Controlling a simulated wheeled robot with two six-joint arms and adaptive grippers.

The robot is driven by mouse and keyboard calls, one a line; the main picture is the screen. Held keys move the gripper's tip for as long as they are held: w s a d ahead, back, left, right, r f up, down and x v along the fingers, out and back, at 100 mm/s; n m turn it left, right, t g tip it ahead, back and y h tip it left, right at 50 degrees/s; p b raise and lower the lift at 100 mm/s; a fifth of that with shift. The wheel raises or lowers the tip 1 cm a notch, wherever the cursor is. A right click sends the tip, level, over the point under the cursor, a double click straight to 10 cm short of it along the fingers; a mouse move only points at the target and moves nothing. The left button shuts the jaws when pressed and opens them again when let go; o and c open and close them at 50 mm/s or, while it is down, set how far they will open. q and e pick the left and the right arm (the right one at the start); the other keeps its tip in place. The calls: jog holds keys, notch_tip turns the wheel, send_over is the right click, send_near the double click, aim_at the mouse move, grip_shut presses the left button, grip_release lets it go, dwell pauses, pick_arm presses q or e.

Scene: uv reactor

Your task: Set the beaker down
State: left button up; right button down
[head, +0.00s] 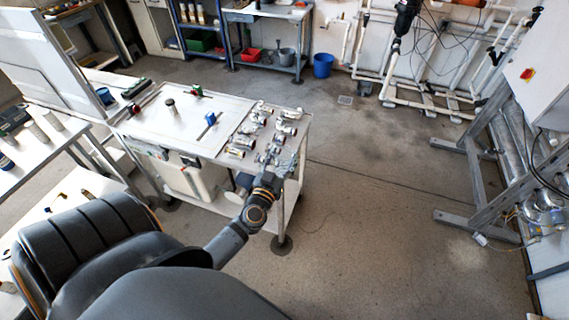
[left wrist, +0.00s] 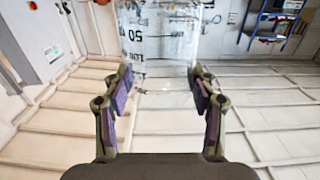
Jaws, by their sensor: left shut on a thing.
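The beaker (left wrist: 158,40) is clear glass with dark printed marks, "50" among them. It fills the top middle of the left wrist view, and its upper part is cut off by the frame. My left gripper (left wrist: 160,88) is shut on it, one dark finger with a purple pad at each side. In the head view my left gripper (head: 272,170) is at the front right corner of the white table (head: 155,130). The clear beaker is hard to make out there against the table edge. My right gripper is not in view.
Several metal valve fittings (head: 262,128) crowd the table's right end, close to my left gripper. A dark cylinder (head: 171,106) and a blue-handled tool (head: 209,124) are further left on it. Open floor lies to the right, before a metal frame (head: 485,180).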

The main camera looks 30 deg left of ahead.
aim_at(281, 155)
pick_arm(q)
jog(key=w+a+f, duration=0.1)
jog(key=w+a+f+b, duration=0.1)
jog(key=w, duration=0.1)
jog(key=w+a, duration=0.1)
jog(key=shift+w+f, duration=0.4)
jog(key=w+a+f+b, duration=0.2)
jog(key=w+f+b, duration=0.2)
jog(key=f+b, duration=0.1)
jog(key=shift+w+a+f, duration=0.2)
jog(key=shift+w+a, duration=0.15)
jog(key=shift+w, duration=0.05)
jog(key=shift+w+a+f+b, duration=0.1)
jog(key=shift+w+f+b, duration=0.1)
jog(key=shift+f+b, duration=1.05)
jog(key=shift+w+a+f+b, duration=0.1)
jog(key=shift+w+f+b, duration=0.05)
jog(key=shift+f+b, duration=1.1)
jog(key=o, duration=1.3)
